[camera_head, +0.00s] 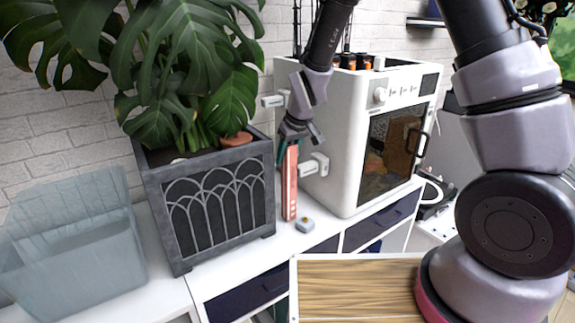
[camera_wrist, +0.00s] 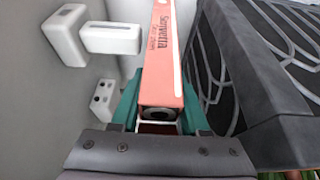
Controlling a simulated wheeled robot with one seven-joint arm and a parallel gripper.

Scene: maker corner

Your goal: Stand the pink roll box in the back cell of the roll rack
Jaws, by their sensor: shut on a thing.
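The pink roll box (camera_head: 291,185) is long and narrow and stands upright, between the planter and the white machine. My gripper (camera_head: 293,143) is above it, pointing down, and is shut on its upper end. In the wrist view, the green finger pads sit on both sides of the pink roll box (camera_wrist: 162,85), and dark lettering shows on its face. I cannot tell whether its lower end touches the white top. A translucent grey-blue container (camera_head: 75,245) with an inner wall, at the far left, looks like the roll rack. Its cells appear empty.
The dark planter (camera_head: 222,200) with a large leafy plant stands between the box and the container. The white machine (camera_head: 342,135) is close on the right, with white brackets (camera_head: 314,165) jutting toward the box. A small grey block (camera_head: 305,225) lies near the box's foot.

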